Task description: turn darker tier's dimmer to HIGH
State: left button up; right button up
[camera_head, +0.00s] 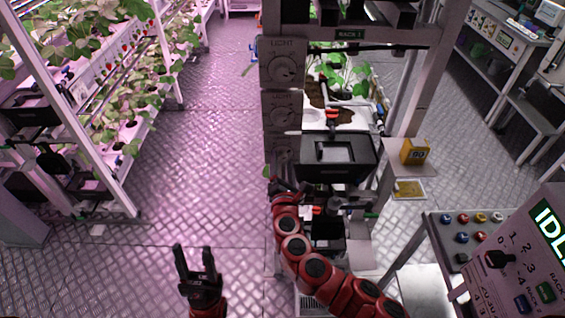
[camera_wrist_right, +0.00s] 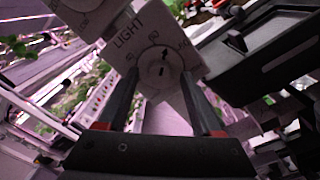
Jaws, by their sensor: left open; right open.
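The rack's post carries a column of grey LIGHT dimmers. The top dimmer (camera_head: 282,68) and the middle dimmer (camera_head: 282,111) show round knobs in the head view; a lower panel (camera_head: 281,152) is partly hidden. In the right wrist view one LIGHT dimmer (camera_wrist_right: 160,58) faces me, its knob between and beyond my fingertips. Another panel (camera_wrist_right: 92,14) shows at the upper left. My right gripper (camera_head: 287,188) is open and empty beside the post's lower part; its fingers also show in the wrist view (camera_wrist_right: 158,80). My left gripper (camera_head: 194,258) is open and empty over the floor.
RACK 1 (camera_head: 349,34) holds plants (camera_head: 340,75) and a black box (camera_head: 337,155). A yellow box (camera_head: 413,151) is on its right side. A control console (camera_head: 530,255) stands at the lower right. Another plant rack (camera_head: 95,150) is at the left, with clear floor (camera_head: 205,130) between.

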jog(key=shift+c, duration=0.4)
grip_shut()
jog(key=shift+f+m+b, duration=0.15)
jog(key=shift+m+b, duration=0.25)
jog(key=shift+b, duration=0.35)
jog(key=m+b, duration=1.4)
jog(key=b, duration=0.5)
jog(key=shift+f+h, duration=0.15)
jog(key=shift+h, duration=0.15)
jog(key=shift+a+r+m+b, duration=0.1)
jog(key=shift+r+m+b, duration=0.15)
jog(key=shift+m+b, duration=0.65)
